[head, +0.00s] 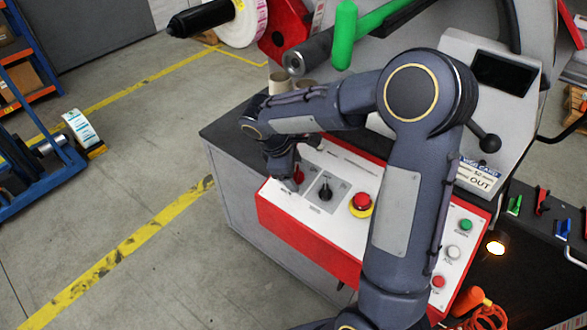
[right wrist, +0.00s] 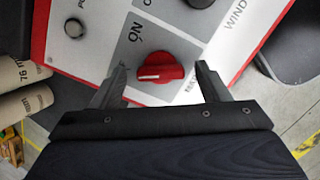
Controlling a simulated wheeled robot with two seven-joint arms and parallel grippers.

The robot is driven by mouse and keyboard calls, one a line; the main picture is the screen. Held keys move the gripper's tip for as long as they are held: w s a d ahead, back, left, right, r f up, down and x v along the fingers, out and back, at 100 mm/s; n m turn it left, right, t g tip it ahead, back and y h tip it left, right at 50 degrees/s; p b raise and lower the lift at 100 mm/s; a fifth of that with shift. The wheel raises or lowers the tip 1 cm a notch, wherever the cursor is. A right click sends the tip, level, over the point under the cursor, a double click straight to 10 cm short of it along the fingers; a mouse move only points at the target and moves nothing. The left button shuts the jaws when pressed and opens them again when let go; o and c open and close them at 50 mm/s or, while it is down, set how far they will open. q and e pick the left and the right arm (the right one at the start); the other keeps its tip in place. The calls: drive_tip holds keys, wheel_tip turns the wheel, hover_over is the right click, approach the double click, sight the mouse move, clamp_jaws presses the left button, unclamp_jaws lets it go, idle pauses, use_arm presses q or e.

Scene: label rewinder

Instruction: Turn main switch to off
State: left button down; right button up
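The main switch, a red rotary knob (right wrist: 160,68), sits on a grey plate with an "ON" label beside it in the right wrist view. A pale mark shows toward the knob's left end. In the head view the red knob (head: 299,176) is partly hidden by my right gripper (head: 287,172), at the left end of the control panel. My right gripper (right wrist: 162,70) is open, its two dark fingers on either side of the knob with gaps visible. Whether the fingertips reach down beside the knob is hard to tell. My left gripper is out of view.
The white and red control panel (head: 285,217) also carries a black selector (head: 325,192), a red emergency button (head: 361,202) and small push buttons at right. Cardboard cores (right wrist: 20,85) stand close to the panel's edge.

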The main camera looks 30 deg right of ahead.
drive_tip(key=v, duration=0.7)
drive_tip(key=shift+r, duration=0.4)
drive_tip(key=shift+s+a, duration=0.1)
drive_tip(key=shift+s, duration=0.05)
drive_tip(key=s+a+m+t+y, duration=0.2)
drive_tip(key=s+m+y, duration=0.2)
drive_tip(key=s, duration=0.7)
drive_tip(key=s+a+m+t+y, duration=0.2)
drive_tip(key=s+m+t+y, duration=0.1)
drive_tip(key=s+m, duration=0.5)
drive_tip(key=shift+s+a+r+y+p, duration=0.25)
drive_tip(key=shift+s+r+y+p, duration=0.2)
drive_tip(key=shift+s, duration=1)
